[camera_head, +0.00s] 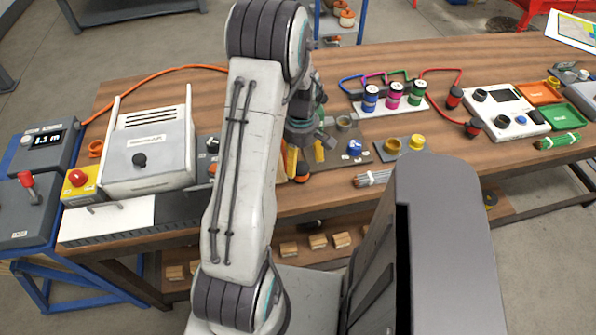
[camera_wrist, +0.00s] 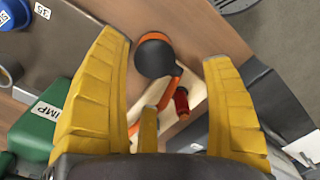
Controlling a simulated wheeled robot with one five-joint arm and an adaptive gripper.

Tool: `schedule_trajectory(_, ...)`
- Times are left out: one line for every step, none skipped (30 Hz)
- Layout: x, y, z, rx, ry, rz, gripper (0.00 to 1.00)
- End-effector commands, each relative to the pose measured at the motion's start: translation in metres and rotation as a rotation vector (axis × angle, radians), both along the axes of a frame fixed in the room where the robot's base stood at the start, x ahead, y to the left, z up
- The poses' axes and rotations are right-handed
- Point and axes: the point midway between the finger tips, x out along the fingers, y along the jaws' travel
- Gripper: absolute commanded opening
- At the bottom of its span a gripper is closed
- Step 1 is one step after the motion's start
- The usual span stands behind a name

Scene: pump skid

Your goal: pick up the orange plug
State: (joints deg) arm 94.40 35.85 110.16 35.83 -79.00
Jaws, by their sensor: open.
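In the wrist view, a dark round end with an orange rim and an orange piece below it, which looks like the orange plug (camera_wrist: 154,56), shows between the yellow fingers of my gripper (camera_wrist: 164,50). The fingers are apart, one on each side, and I see no contact. How far it lies beyond the fingertips is hard to tell. In the head view my gripper (camera_head: 305,157) is low over the middle of the bench, partly behind my arm. A bit of orange shows near the fingers there, but the plug is mostly hidden.
In the wrist view a green block (camera_wrist: 38,125) lies left of the fingers and a small red part (camera_wrist: 181,102) shows between them. On the bench (camera_head: 330,205) stand a grey-white box (camera_head: 150,155), a rack of coloured cans (camera_head: 394,96) and a yellow cap (camera_head: 417,142).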

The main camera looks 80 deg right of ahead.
Motion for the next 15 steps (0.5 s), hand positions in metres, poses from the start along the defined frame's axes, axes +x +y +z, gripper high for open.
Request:
schedule_trajectory(-0.0001, -0.0011, 0.0, -0.005, -0.001, 0.039, 0.74)
schedule_trajectory(-0.0002, -0.0018, -0.0001, -0.008, -0.001, 0.067, 0.74)
schedule_trajectory(-0.0002, -0.0026, -0.0001, -0.012, -0.002, 0.101, 0.74)
schedule_trajectory(-0.0003, -0.0032, -0.0001, -0.014, -0.002, 0.128, 0.74)
schedule_trajectory(-0.0004, -0.0039, -0.0001, -0.017, -0.003, 0.156, 0.74)
schedule_trajectory(-0.0004, -0.0048, -0.0002, -0.021, -0.003, 0.193, 0.74)
schedule_trajectory(-0.0005, -0.0055, -0.0002, -0.024, -0.003, 0.221, 0.74)
schedule_trajectory(-0.0004, -0.0061, -0.0002, -0.027, -0.003, 0.25, 0.74)
schedule_trajectory(-0.0005, -0.0068, -0.0002, -0.03, -0.002, 0.288, 0.74)
schedule_trajectory(-0.0005, -0.0072, -0.0002, -0.032, -0.003, 0.315, 0.74)
schedule_trajectory(-0.0006, -0.0075, -0.0002, -0.033, -0.003, 0.34, 0.74)
schedule_trajectory(-0.0005, -0.0076, -0.0003, -0.034, -0.003, 0.37, 0.74)
schedule_trajectory(-0.0005, -0.0076, -0.0003, -0.034, -0.004, 0.387, 0.74)
schedule_trajectory(-0.0005, -0.0076, -0.0005, -0.033, -0.005, 0.404, 0.74)
schedule_trajectory(-0.0006, -0.0075, -0.0011, -0.033, -0.004, 0.42, 0.74)
